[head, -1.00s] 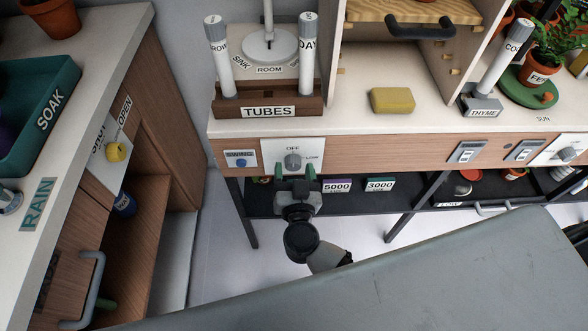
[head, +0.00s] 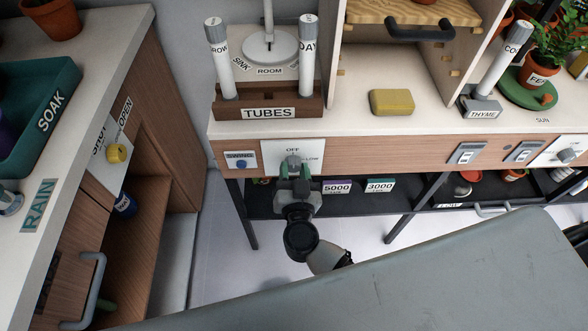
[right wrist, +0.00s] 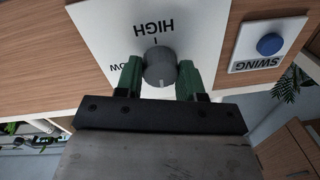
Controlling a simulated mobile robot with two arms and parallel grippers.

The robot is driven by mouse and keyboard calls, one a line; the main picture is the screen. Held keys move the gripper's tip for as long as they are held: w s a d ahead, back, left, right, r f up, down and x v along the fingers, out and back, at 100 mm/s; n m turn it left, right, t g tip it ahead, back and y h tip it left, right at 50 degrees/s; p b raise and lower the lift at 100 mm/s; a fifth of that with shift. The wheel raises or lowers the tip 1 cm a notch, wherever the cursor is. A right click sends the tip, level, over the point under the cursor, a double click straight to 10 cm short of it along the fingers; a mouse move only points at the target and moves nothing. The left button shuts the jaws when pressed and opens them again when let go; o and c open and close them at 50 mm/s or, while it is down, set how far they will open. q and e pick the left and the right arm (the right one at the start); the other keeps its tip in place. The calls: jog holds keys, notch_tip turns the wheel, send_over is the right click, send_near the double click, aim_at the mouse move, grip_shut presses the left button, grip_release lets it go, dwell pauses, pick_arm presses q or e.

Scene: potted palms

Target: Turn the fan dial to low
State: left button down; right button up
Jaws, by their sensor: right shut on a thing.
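The fan dial (head: 292,161) is a round grey knob on a white panel (head: 268,158) on the bench front. OFF shows above it and LOW to its right in the head view. The right wrist view shows the dial (right wrist: 159,68) upside down, with HIGH above it and a pale mark at its lower rim, on the side away from HIGH. My right gripper (right wrist: 159,77) has its green fingers on either side of the dial, shut on it. The gripper (head: 294,170) partly covers the dial in the head view. My left gripper is not in view.
A SWING panel with a blue button (head: 241,163) is left of the dial panel. Above stands the TUBES rack (head: 268,101) with two tubes. Boxes marked 5000 (head: 337,187) and 3000 (head: 380,185) sit on the shelf below. A yellow sponge (head: 392,102) lies on the bench.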

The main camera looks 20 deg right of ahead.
jog(key=m+p, duration=0.1)
jog(key=m, duration=0.1)
jog(key=shift+m, duration=0.4)
jog(key=m, duration=0.2)
jog(key=shift+m, duration=0.4)
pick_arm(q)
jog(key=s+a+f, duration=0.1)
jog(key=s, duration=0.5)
pick_arm(e)
jog(key=shift+m, duration=0.9)
jog(key=m, duration=0.2)
jog(key=shift+f+m, duration=0.1)
jog(key=shift+m, duration=0.3)
jog(key=m, duration=0.3)
jog(key=shift+t+b, duration=0.3)
jog(key=shift+a+m+h+b, duration=0.1)
jog(key=shift+m+h+b, duration=0.3)
jog(key=shift+m, duration=0.8)
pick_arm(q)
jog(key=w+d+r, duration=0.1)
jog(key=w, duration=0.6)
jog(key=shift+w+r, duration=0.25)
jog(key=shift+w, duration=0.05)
pick_arm(e)
jog(key=shift+m, duration=1.3)
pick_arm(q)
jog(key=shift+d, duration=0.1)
